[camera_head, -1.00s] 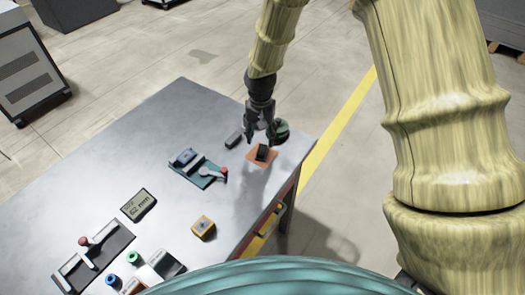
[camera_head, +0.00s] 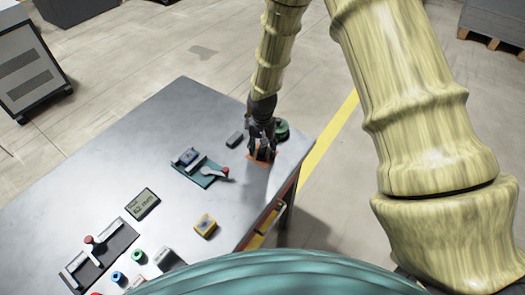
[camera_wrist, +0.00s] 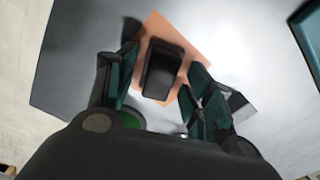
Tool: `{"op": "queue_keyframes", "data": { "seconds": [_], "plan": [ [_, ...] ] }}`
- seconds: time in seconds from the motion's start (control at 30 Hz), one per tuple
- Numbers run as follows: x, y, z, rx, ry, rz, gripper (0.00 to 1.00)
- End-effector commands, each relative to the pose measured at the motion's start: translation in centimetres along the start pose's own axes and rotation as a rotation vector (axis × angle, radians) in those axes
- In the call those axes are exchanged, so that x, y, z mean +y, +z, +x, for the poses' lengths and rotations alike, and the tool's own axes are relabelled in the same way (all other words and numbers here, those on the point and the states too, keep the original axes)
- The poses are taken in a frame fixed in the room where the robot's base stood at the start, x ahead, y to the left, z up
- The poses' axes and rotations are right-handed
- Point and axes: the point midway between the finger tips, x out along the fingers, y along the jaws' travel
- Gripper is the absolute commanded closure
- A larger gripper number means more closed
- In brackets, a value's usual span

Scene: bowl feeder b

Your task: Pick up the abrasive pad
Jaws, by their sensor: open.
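A dark rounded block, which looks like the abrasive pad (camera_wrist: 162,70), lies on an orange square sheet (camera_wrist: 195,45) on the table. In the head view, my gripper (camera_head: 262,148) is low over the orange sheet (camera_head: 254,164) and mostly hides the block. In the wrist view, my gripper (camera_wrist: 160,68) is open, with one dark green finger on each side of the block. A gap shows between each finger and the block, and I cannot tell whether the fingertips reach down beside it.
On the metal table (camera_head: 120,160), a round green-black object (camera_head: 282,129) stands close behind my gripper and a small grey block (camera_head: 234,139) lies to its left.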

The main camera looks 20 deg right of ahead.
Motion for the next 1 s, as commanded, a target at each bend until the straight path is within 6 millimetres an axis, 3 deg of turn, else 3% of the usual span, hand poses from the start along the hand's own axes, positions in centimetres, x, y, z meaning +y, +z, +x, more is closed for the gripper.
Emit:
{"op": "queue_keyframes", "data": {
  "seconds": [0.2,0.47,1.0],
  "plan": [
    [0.0,0.0,0.0,0.000,0.000,0.000,0.50],
    [0.0,0.0,0.0,0.000,0.000,0.000,0.97],
    [0.0,-0.1,-1.0,0.002,-0.001,0.000,1.00]
  ]
}}
